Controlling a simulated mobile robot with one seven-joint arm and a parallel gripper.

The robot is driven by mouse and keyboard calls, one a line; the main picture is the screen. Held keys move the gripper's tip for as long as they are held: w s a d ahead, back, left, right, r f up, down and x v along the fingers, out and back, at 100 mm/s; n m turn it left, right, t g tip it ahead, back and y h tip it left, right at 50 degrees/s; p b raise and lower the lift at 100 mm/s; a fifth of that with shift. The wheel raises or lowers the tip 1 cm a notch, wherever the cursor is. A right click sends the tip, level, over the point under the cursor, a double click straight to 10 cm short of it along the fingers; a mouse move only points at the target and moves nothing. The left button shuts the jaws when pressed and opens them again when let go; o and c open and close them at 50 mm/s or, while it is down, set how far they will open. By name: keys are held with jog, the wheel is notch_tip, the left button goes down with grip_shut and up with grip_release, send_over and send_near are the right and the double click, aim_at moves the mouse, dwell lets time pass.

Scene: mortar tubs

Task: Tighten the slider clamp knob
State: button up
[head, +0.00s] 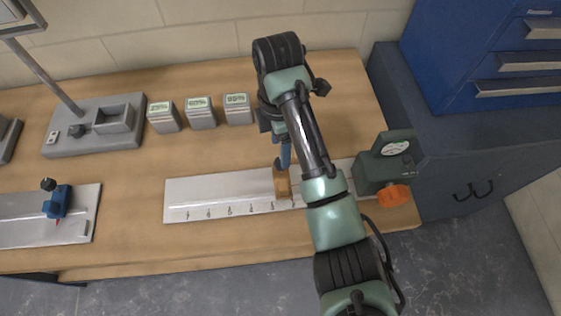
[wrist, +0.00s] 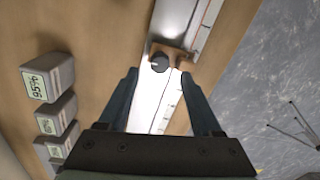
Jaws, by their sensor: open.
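The brown slider clamp (head: 283,187) sits on a long pale scale rail (head: 220,198) on the bench. In the wrist view, its round black knob (wrist: 160,62) shows on top of the brown clamp body (wrist: 181,56). My gripper (head: 284,158) is over the slider in the head view. In the wrist view my gripper (wrist: 163,82) is open, with one finger on each side and the knob just ahead, between the fingertip lines. I see no contact with the knob. In the head view, my gripper and arm hide the knob and part of the rail.
Three grey blocks with percent displays (head: 201,113) stand behind the rail. A green device with an orange knob (head: 393,196) stands at the rail's right end. A second rail with a blue slider (head: 57,203) lies at left. A blue drawer cabinet (head: 480,55) stands at right.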

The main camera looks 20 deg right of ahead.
notch_tip(320, 180, down, 2)
jog(key=shift+f+b, duration=0.2)
jog(key=shift+b, duration=0.15)
jog(key=shift+s+f+p, duration=0.1)
jog(key=shift+f+p, duration=0.3)
jog(key=shift+f, duration=0.65)
jog(key=shift+c, duration=0.2)
grip_shut()
